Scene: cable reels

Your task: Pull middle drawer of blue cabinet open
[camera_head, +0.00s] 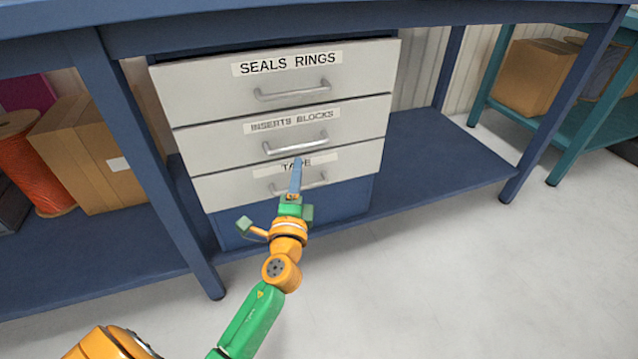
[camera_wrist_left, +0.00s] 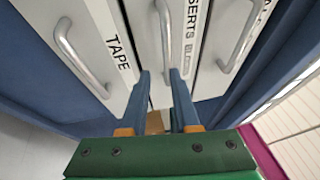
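The middle drawer (camera_head: 217,143) is labelled INSERTS BLOCKS and has a silver bar handle (camera_head: 297,147). My left gripper (camera_head: 296,165) points up at the cabinet, with its blue fingers in front of the TAPE drawer and their tips just below the middle handle. In the left wrist view, the fingers (camera_wrist_left: 160,76) are apart and the middle handle (camera_wrist_left: 165,38) lies in line with the gap between them. I cannot tell whether the tips touch the handle. My right gripper is not in view.
The SEALS RINGS drawer (camera_head: 200,87) is above and the TAPE drawer (camera_head: 230,188) below, each with a bar handle. A bench leg (camera_head: 150,160) stands left of the cabinet.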

